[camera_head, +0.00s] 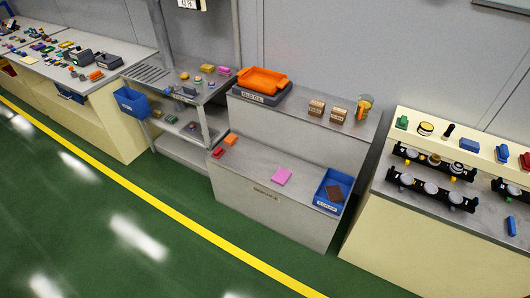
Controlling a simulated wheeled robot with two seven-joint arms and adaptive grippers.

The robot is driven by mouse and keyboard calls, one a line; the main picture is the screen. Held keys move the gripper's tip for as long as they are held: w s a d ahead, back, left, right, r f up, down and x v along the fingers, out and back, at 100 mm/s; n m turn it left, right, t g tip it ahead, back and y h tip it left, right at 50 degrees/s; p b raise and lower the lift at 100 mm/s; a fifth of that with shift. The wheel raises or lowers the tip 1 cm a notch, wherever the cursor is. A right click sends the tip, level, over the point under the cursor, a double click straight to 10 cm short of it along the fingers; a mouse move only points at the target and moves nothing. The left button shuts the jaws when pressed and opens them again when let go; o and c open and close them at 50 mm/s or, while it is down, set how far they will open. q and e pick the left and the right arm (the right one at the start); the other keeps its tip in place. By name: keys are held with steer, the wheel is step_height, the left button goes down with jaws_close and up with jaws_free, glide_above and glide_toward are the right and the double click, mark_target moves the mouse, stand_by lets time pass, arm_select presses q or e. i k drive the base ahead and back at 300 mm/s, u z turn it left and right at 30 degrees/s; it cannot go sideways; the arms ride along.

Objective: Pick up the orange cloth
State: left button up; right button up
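A small flat orange piece (231,139), which looks like the orange cloth, lies at the left back of the lower bench (245,177). A small red piece (218,153) lies just in front of it, close by. A pink cloth-like square (282,176) lies apart from them near the middle of the same bench. Neither of my grippers shows in the head view, so whether they are open or shut is not visible.
A blue bin (322,202) with a dark brown piece stands at the bench's right end. The raised shelf behind holds an orange tray (262,79) and brown boxes (316,108). Cluttered workstations stand on both sides. The green floor (150,220) in front is clear.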

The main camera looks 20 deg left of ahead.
mark_target(231, 138)
steer(key=z, duration=0.45)
steer(key=k, duration=0.15)
steer(key=u, duration=1.4)
steer(key=i, duration=0.6)
steer(key=u, duration=0.45)
